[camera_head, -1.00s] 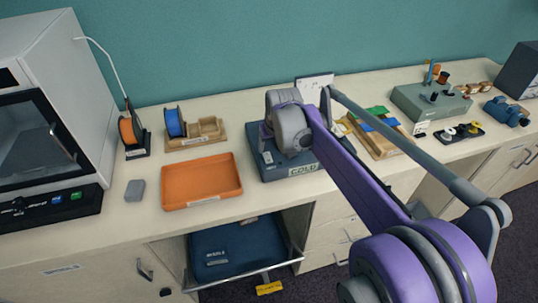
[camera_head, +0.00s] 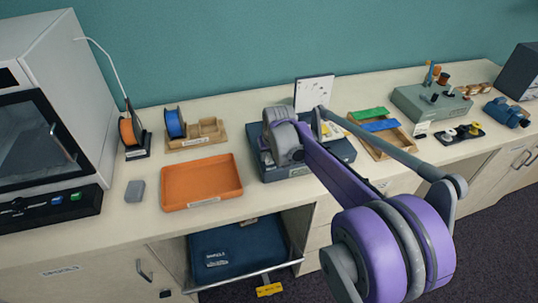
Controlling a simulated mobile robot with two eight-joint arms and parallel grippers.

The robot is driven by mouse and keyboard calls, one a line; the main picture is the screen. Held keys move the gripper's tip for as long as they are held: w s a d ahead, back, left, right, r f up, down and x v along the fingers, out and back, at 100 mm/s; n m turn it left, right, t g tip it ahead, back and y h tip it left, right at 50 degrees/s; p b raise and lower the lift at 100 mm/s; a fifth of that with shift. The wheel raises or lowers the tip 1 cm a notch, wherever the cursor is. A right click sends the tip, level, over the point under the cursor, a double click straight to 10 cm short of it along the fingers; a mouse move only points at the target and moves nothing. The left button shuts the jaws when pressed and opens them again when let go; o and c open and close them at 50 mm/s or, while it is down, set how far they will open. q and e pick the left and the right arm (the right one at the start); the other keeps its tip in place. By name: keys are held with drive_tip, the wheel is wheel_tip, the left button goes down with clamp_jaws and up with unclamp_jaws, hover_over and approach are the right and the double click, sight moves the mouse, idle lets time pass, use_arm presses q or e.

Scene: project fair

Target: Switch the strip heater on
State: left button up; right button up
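The strip heater appears to be the dark blue-grey box (camera_head: 338,153) on the bench in the middle of the head view. A pale label (camera_head: 299,171) is on its front edge, its text not readable now. My purple and grey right arm crosses over the box and covers much of its top. My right gripper (camera_head: 267,152) is at the box's left part, largely hidden behind my grey wrist. I cannot tell whether its fingers are open or touch a switch. My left gripper is not in view.
An orange tray (camera_head: 202,203) and a small grey block (camera_head: 135,191) lie left of the box. A white panel (camera_head: 314,92) stands behind it. A wooden tray with green and blue strips (camera_head: 374,114) is to the right. An open drawer (camera_head: 238,275) juts out below.

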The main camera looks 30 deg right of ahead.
clamp_jaws()
drive_tip(key=shift+w+r+g, duration=0.1)
drive_tip(key=shift+w+g, duration=0.15)
drive_tip(key=shift+g, duration=0.35)
drive_tip(key=shift+w+d+g+y+p, duration=0.15)
drive_tip(key=shift+g+y+p, duration=0.25)
drive_tip(key=shift+g, duration=0.5)
drive_tip(key=o, duration=0.7)
unclamp_jaws()
